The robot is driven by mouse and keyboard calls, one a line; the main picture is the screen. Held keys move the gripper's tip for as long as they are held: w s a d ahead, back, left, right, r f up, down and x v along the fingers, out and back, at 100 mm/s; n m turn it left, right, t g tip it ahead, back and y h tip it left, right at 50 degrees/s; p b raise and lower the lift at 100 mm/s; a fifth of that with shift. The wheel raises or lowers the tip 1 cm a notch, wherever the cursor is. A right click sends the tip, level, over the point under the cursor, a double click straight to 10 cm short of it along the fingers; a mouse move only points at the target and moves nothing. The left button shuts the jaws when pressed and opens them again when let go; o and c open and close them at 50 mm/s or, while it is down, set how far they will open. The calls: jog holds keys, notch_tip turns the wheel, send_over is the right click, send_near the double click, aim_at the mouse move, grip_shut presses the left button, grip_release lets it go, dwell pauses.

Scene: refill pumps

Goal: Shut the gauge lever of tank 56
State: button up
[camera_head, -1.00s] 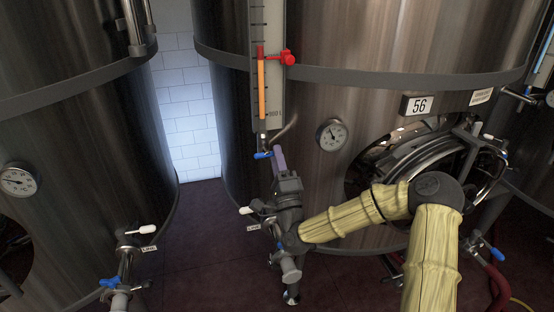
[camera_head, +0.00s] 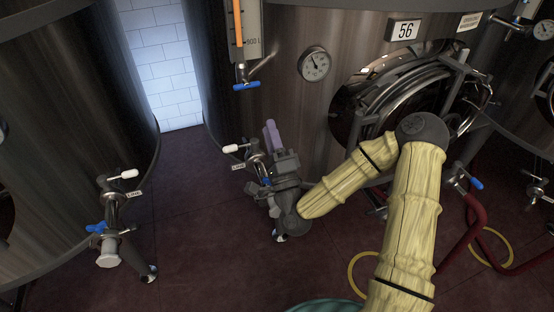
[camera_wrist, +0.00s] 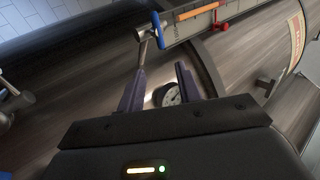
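The gauge lever of tank 56 is a blue handle (camera_head: 246,85) at the foot of the level gauge (camera_head: 247,30), below the 56 plate (camera_head: 404,30). It lies crosswise to the gauge tube. In the wrist view the blue handle (camera_wrist: 158,30) is just beyond my fingertips, with its metal stem by the left finger. My gripper (camera_head: 270,127) is below and to the right of the lever in the head view, apart from it. In the wrist view my gripper (camera_wrist: 160,70) has its two purple fingers spread, with nothing held between them.
A white-handled valve (camera_head: 235,148) is close beside my gripper. A dial (camera_head: 314,65) and a round hatch (camera_head: 400,90) are on tank 56. Another valve (camera_head: 110,220) stands at the left. Red hose (camera_head: 465,235) lies at the right. The floor between the tanks is clear.

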jog(key=shift+p+v, duration=0.7)
jog(key=shift+v, duration=2.05)
